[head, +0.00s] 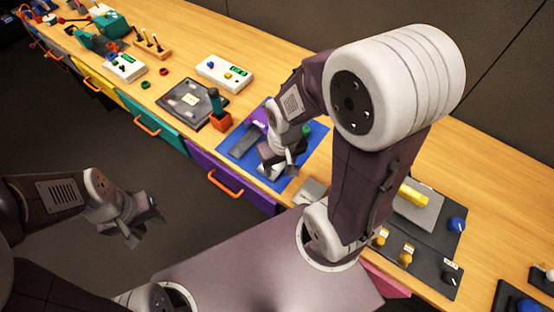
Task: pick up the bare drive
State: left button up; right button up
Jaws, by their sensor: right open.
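My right gripper (280,166) is open, pointing down over the blue mat (312,148) on the bench. A small light-grey flat piece (268,171), which may be the bare drive, lies on the mat at the fingers. The fingers partly hide it, and I cannot tell whether they touch it. A dark grey block (246,144) and a purple piece (259,118) lie on the mat to the left. A flat grey plate (311,191) lies near the mat's front right, partly behind my arm. My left gripper (148,222) hangs over the floor, away from the bench.
A red-based dark joystick (219,112) and a dark square panel (191,106) stand left of the mat. A dark board with knobs (427,231) and a yellow cylinder (412,195) are to the right. An orange drawer handle (225,187) sticks out below the mat.

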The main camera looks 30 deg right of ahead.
aim_at(312, 192)
jog(key=z, duration=0.35)
jog(key=k+z, duration=0.15)
jog(key=z, duration=0.6)
jog(key=k+l, duration=0.05)
